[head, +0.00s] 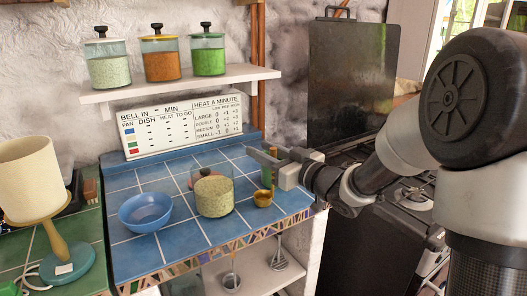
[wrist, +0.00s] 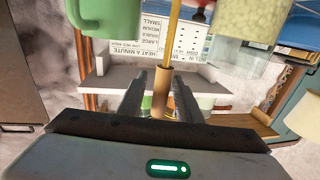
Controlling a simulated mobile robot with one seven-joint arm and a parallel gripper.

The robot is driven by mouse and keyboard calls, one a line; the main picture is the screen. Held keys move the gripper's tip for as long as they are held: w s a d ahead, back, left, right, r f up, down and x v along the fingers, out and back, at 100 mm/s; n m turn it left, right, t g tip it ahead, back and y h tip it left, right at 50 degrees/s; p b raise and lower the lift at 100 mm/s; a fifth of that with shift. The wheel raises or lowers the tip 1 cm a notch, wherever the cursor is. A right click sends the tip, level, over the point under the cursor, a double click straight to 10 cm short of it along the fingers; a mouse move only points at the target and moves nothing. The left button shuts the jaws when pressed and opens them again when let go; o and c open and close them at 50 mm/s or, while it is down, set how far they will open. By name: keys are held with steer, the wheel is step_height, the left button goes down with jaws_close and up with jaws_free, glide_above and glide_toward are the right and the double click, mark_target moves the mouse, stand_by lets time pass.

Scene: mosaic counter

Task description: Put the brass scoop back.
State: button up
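The brass scoop has its round bowl (head: 263,199) low over the right end of the blue tiled counter, just right of an open glass jar (head: 214,195) of pale green grains. Its thin rod rises to a thicker handle (wrist: 163,90), which stands between my fingers in the wrist view. My gripper (head: 266,157) reaches in from the right above the bowl. In the wrist view, my gripper (wrist: 160,92) has its fingers apart, with a narrow gap on each side of the handle. The scoop's bowl is outside the wrist view.
A blue bowl (head: 145,212) stands left of the jar. A green mug (wrist: 105,18) is close by, mostly hidden in the head view. The shelf (head: 180,84) above holds three lidded jars, with a chart (head: 180,124) below. Utensils (head: 279,261) hang under the counter. A stove stands right.

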steer(key=shift+r, duration=0.1)
steer(key=p+v, duration=0.2)
steer(key=v, duration=1)
